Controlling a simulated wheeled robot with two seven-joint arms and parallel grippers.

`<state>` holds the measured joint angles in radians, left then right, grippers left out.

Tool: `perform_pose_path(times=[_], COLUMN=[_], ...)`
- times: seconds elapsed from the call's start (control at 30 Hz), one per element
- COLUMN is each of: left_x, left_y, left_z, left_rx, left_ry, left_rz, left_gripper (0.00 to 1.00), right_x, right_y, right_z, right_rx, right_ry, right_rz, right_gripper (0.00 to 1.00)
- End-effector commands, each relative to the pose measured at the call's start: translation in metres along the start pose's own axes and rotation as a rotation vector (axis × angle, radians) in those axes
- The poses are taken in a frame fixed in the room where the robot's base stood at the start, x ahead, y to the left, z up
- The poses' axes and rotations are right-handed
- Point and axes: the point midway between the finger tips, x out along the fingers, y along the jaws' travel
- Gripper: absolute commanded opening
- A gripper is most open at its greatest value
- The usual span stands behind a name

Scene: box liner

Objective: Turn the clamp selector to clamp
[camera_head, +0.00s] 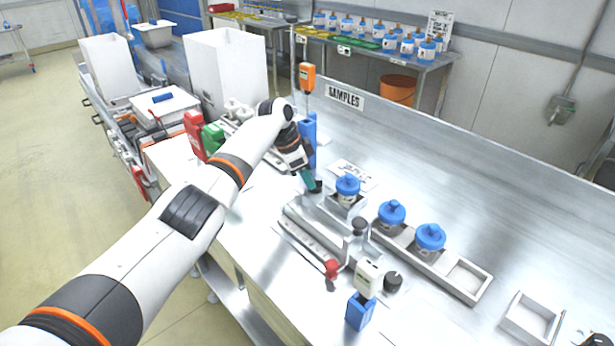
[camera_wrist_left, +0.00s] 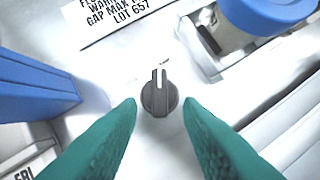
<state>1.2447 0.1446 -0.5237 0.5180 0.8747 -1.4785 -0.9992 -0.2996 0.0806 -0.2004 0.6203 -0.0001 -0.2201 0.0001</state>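The clamp selector is a black round knob with a white pointer line; it shows in the left wrist view (camera_wrist_left: 158,93). The line points toward the top of that picture. My left gripper (camera_wrist_left: 160,108) is open, its teal fingers one on each side of the knob with gaps to it, not touching. In the head view the left gripper (camera_head: 311,183) reaches down to the bench beside a blue-capped jar in a holder (camera_head: 347,186); the knob is mostly hidden there. Any clamp lettering around the knob is not readable. My right gripper is not in view.
A blue post (camera_head: 308,140) stands close behind the left gripper, and blue parts flank it in the wrist view. A rail with two blue-capped jars (camera_head: 465,277), a red knob (camera_head: 331,268) and a blue-and-white device (camera_head: 361,311) stand to the right.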

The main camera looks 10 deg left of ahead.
Motion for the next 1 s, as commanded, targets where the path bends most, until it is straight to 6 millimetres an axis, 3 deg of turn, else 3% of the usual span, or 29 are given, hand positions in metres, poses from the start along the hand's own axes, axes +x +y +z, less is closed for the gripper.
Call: perform_pose_path(times=[0.53,0.7,1.0], left_x=[-0.101,-0.113,-0.115], left_y=[0.001,0.0,0.0], left_z=[0.0,0.0,0.0], left_rx=[0.002,0.001,0.001], left_ry=[-0.002,-0.001,0.0], left_rz=[0.004,0.002,0.002], left_gripper=[0.33,0.33,0.33], right_x=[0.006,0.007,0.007], right_y=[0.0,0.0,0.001], right_z=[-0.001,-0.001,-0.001], right_rx=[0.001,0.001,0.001], right_ry=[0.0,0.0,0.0], right_rz=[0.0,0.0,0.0], right_gripper=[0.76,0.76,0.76])
